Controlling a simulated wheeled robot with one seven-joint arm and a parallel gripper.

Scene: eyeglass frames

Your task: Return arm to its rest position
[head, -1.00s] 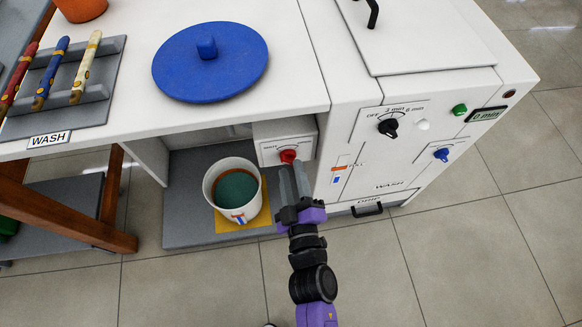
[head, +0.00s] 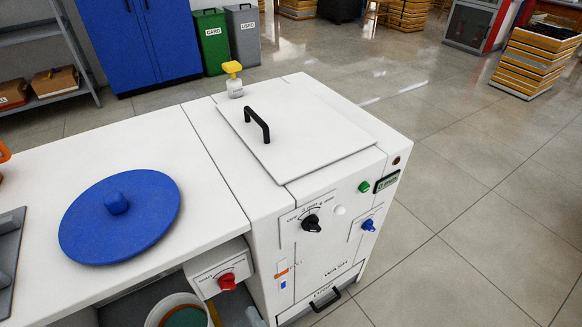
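My gripper does not clearly show in the head view now. A small grey shape at the bottom edge, below the red knob (head: 228,281), is too cut off for me to tell what it is. The white washing unit (head: 262,200) stands in the middle, with a black-handled lid (head: 330,150) shut on top. On its front are a black dial (head: 312,223), a green button (head: 363,187), a blue knob (head: 368,225) and a small display (head: 387,181).
A blue round lid (head: 140,225) lies on the white table (head: 60,170) at left. A white bucket (head: 165,303) with teal contents is cut off below. A yellow-capped bottle (head: 234,85) stands at the unit's back corner. Open tiled floor (head: 450,235) lies to the right.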

